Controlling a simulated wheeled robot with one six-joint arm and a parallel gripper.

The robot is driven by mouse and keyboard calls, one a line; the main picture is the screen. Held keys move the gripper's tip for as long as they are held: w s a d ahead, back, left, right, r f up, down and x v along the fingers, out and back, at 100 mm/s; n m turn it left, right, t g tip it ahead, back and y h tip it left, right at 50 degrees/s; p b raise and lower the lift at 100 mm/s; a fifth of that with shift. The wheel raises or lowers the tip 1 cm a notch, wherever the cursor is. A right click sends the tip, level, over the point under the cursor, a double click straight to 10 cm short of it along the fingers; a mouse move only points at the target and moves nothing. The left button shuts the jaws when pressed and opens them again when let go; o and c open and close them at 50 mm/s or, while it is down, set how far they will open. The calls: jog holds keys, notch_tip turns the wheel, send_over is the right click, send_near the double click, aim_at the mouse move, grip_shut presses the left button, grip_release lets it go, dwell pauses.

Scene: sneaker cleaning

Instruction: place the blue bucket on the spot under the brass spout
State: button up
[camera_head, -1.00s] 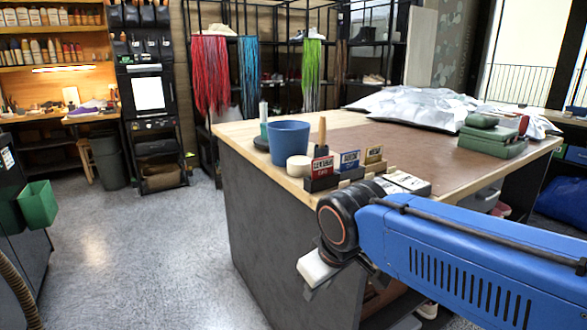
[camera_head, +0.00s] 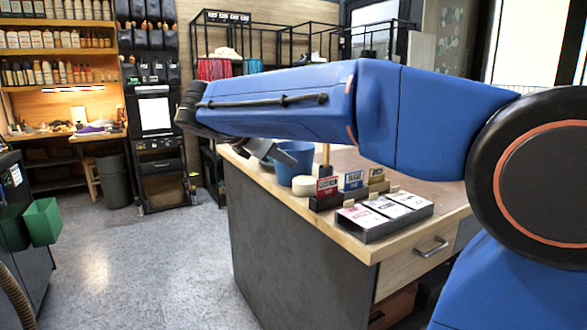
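The blue bucket (camera_head: 297,170) stands upright on the workbench near its left end, its upper part partly covered by my arm. My gripper (camera_head: 266,152) is at the bucket's left rim side, mostly hidden under my blue arm. Only a grey part of it shows, so I cannot tell whether its fingers are open or shut, or whether they touch the bucket. I see no brass spout and no spot under one in this view.
On the workbench (camera_head: 350,250), a cream round block (camera_head: 305,186), a holder with small signs (camera_head: 342,190) and a card tray (camera_head: 385,216) sit right of the bucket. A green bin (camera_head: 42,221) is at the left. The floor (camera_head: 140,260) between is clear.

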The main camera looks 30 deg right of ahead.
jog(key=w+a+r+n+h, duration=0.2)
jog(key=w+r, duration=0.2)
jog(key=r, duration=0.1)
jog(key=x, duration=1.7)
jog(key=shift+w+f, duration=0.2)
jog(key=shift+w, duration=0.05)
grip_shut()
dwell(0.9)
